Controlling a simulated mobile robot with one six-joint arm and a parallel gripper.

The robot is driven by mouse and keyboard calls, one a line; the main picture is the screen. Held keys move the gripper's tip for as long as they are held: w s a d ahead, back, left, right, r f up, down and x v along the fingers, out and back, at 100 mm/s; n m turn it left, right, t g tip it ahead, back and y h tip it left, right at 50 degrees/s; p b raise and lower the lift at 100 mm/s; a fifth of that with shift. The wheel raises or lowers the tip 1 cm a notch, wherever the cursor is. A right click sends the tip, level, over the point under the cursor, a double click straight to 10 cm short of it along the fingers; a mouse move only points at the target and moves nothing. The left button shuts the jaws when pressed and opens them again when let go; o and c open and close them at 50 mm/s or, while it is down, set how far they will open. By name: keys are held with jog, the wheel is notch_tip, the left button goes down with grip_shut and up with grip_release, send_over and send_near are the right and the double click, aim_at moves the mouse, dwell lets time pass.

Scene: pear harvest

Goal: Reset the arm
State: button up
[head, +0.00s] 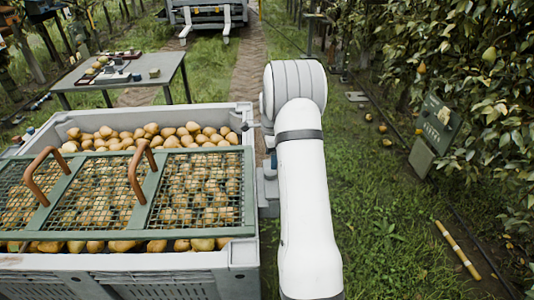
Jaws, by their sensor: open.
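My white arm (307,215) rises from the bottom edge, right of the crate, and bends at a rounded joint (294,88). The rest of the arm beyond that joint is mostly hidden behind the front link. Small grey-blue parts (267,190) show between the link and the crate; I cannot tell what they belong to. My gripper's fingers cannot be made out. No pear is seen held.
A grey crate (245,254) full of pears stands at left, with a green mesh lid (150,190) with brown handles on it. A table (125,75) stands behind. Pear trees (450,60), a sign (436,125) and a yellow stick (457,249) are at right. Grass between is mostly clear.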

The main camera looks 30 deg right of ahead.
jog(key=s+a+r+n+p, duration=0.25)
jog(key=s+a+r, duration=0.2)
jog(key=r, duration=0.25)
jog(key=s+a+r+n+t+p, duration=0.1)
jog(key=s+a+r+n, duration=0.3)
jog(key=a+r, duration=0.15)
jog(key=s+a+r+n+p, duration=0.2)
jog(key=s+a+r+n, duration=0.2)
jog(key=r, duration=0.4)
jog(key=s+a+r+n+p, duration=0.1)
jog(key=s+a+r+n, duration=0.1)
jog(key=s, duration=0.4)
jog(key=s+a+r+n+t+p, duration=0.1)
jog(key=s+a+r+n+p, duration=0.1)
jog(key=s+n, duration=0.3)
jog(key=s+a+r+n+p, duration=0.2)
jog(key=s+a+n, duration=0.1)
jog(key=s, duration=0.5)
jog(key=shift+s+a+r+n+t, duration=0.2)
jog(key=shift+a+r+n+t, duration=0.15)
jog(key=shift+a, duration=0.5)
